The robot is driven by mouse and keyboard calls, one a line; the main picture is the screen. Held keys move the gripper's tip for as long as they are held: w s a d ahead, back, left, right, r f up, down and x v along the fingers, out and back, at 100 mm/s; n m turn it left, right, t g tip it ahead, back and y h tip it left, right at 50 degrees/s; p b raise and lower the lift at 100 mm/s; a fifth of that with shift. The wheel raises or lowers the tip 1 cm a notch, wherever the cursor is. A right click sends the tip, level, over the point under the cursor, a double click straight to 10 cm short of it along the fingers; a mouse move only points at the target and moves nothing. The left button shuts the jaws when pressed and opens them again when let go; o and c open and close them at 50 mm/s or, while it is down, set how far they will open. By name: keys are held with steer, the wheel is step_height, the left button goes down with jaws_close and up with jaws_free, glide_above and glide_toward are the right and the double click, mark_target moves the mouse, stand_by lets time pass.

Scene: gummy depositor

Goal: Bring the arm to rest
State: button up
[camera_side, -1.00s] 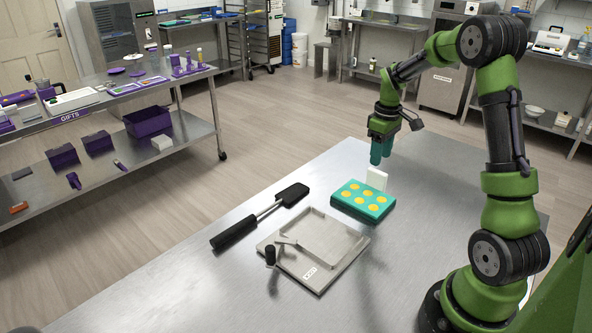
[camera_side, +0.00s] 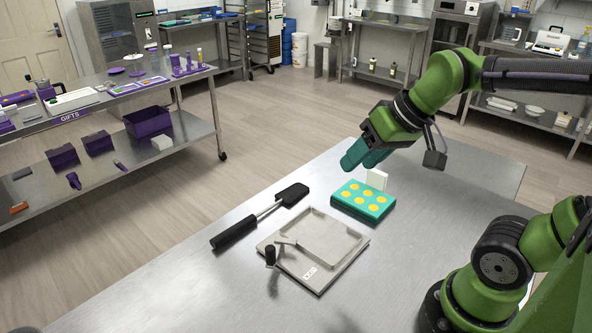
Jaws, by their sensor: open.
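My gripper (camera_side: 352,162), with teal fingers, hangs in the air above the far part of the steel table (camera_side: 415,255). It points down and to the left, and nothing shows between its fingers. Below it lies a teal mould (camera_side: 346,209) with several yellow-orange round fills. A grey metal tray-like depositor (camera_side: 318,268) with a black-knobbed handle (camera_side: 270,252) sits in front of the mould. A black spatula (camera_side: 262,214) lies to the left, apart from both.
The right part of the table is bare. A steel shelf unit (camera_side: 108,95) with purple items stands at the left, across a gap of wooden floor (camera_side: 270,120). More benches and a rack line the back wall.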

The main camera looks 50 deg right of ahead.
steer(key=shift+s+a+f+m+t+y, duration=0.15)
steer(key=shift+s+a+t, duration=0.05)
steer(key=shift+s+a, duration=0.45)
steer(key=shift+s+a+f+m+t+y, duration=0.1)
steer(key=shift+s+a+m+t+y, duration=0.1)
steer(key=shift+s+a, duration=0.4)
stand_by(0.4)
